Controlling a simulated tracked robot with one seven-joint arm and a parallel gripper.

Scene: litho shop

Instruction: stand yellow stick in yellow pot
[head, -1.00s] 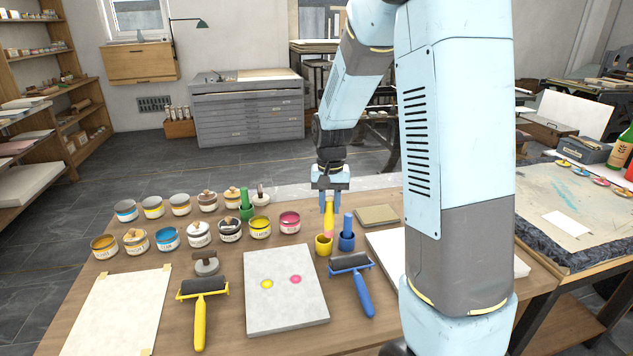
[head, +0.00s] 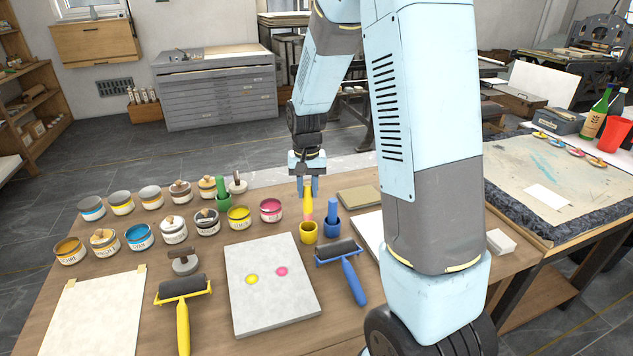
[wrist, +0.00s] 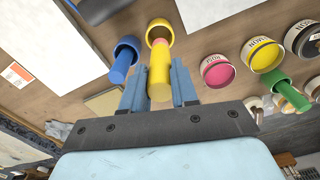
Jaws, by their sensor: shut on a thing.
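My gripper (head: 308,187) is shut on the yellow stick (head: 308,203), which hangs upright with its pink end down. The yellow pot (head: 309,236) stands on the wooden table directly below the stick. The pink end is at the pot's mouth; I cannot tell whether it is inside or just above the rim. In the wrist view the stick (wrist: 159,75) sits between both fingers, its pink end overlapping the opening of the yellow pot (wrist: 158,24).
The blue pot (head: 332,227) with a blue stick stands close on the right. Several ink tins (head: 239,217) and a green pot (head: 223,203) stand to the left. A grey slab (head: 270,300) and a blue-handled roller (head: 353,280) lie in front.

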